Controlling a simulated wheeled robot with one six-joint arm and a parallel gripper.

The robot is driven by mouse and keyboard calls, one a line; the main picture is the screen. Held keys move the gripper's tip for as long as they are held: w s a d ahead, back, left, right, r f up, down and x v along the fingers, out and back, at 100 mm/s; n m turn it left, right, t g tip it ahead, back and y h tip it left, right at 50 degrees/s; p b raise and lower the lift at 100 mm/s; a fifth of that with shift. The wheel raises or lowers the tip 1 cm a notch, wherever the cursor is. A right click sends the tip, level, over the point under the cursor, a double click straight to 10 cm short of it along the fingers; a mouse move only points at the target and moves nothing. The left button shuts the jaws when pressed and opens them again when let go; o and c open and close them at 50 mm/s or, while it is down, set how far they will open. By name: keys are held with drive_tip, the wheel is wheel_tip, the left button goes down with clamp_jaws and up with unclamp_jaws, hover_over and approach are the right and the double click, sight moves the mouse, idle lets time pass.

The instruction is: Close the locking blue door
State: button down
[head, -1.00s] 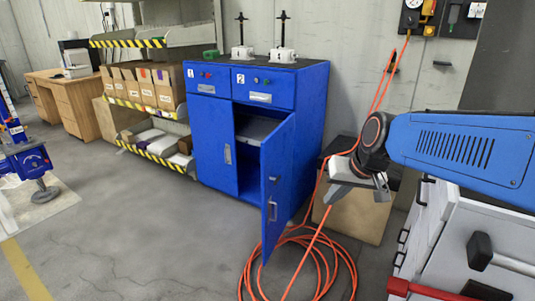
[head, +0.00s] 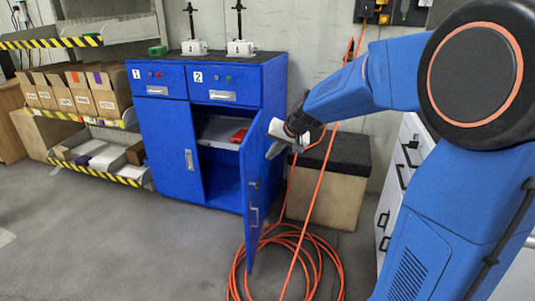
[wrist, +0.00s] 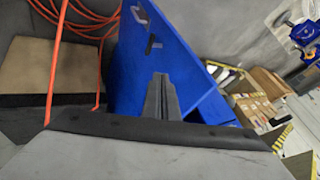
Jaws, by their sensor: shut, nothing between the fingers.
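The blue cabinet (head: 165,140) stands against the back wall, with drawers marked 1 and 2 above two doors. Its right-hand blue door (head: 252,190) stands wide open towards me, with a handle and a lock on its outer face. The left door (head: 168,155) is shut. My gripper (head: 271,152) is just right of the open door, near its upper part; I cannot tell if it touches. In the wrist view the shut fingers (wrist: 162,98) lie in front of the blue door (wrist: 150,55).
Orange hose (head: 290,262) lies coiled on the floor below the door and runs up the wall. A box with a dark top (head: 325,200) stands right of the cabinet. A shelf with cartons (head: 85,95) is at left.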

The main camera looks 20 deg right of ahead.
approach(248, 168)
wheel_tip(248, 168, down, 3)
drive_tip(key=d, duration=0.2)
drive_tip(key=shift+w+a+f, duration=0.1)
drive_tip(key=shift+w+a, duration=0.4)
drive_tip(key=shift+a, duration=0.3)
drive_tip(key=shift+w+a+f, duration=0.1)
drive_tip(key=shift+w+a, duration=0.4)
drive_tip(key=shift+a, duration=0.25)
